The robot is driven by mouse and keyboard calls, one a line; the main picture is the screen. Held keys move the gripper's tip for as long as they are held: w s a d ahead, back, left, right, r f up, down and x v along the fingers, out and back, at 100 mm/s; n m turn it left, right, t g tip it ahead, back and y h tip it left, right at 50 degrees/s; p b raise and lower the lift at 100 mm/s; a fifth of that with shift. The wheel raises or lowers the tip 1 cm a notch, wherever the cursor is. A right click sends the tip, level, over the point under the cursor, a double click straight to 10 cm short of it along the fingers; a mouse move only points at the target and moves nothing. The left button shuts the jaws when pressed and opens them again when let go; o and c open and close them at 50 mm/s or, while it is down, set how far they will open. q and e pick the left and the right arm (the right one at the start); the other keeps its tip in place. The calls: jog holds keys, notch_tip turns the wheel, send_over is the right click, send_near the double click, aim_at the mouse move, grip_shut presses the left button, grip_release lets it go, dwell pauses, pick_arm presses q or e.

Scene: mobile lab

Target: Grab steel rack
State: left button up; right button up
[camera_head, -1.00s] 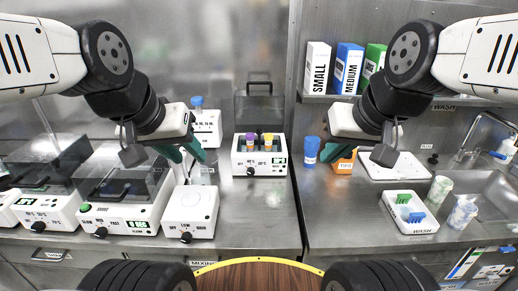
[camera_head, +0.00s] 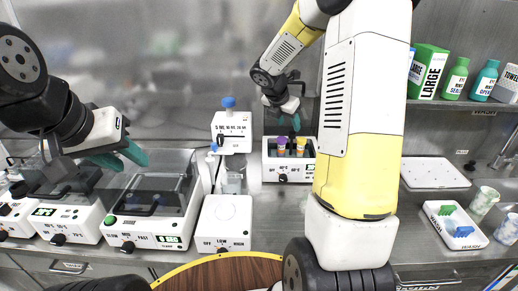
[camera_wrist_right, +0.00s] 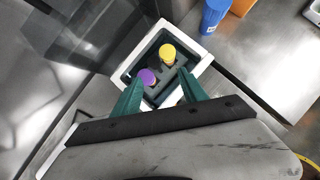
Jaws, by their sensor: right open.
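A dark grey rack (camera_wrist_right: 153,68) sits inside a white heating box (camera_head: 270,168) at the middle of the counter. It holds a purple-capped tube (camera_head: 281,144) and a yellow-capped tube (camera_head: 301,143), both upright. The right wrist view shows the purple cap (camera_wrist_right: 147,77) and yellow cap (camera_wrist_right: 167,52) from above. My right gripper (camera_wrist_right: 160,80) is open and empty, with its green fingers pointing down over the box, one on each side of the near part of the rack. In the head view, the right gripper (camera_head: 288,122) is just above the caps. My left gripper (camera_head: 124,157) is open and empty over the left devices.
The box's raised lid (camera_head: 318,110) stands behind it. A white mixing device (camera_head: 226,220) is in front left, and a blue-capped bottle (camera_head: 229,102) is on a white unit. A wash tray (camera_head: 455,224) lies far right.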

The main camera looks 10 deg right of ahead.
aim_at(292, 133)
jog(key=shift+n, duration=0.4)
jog(key=x, duration=0.3)
jog(key=w+x, duration=0.1)
jog(key=x, duration=0.4)
jog(key=shift+w+d, duration=0.1)
jog(key=shift+w, duration=0.25)
jog(key=shift+c, duration=0.4)
grip_shut()
jog(key=shift+r, duration=0.1)
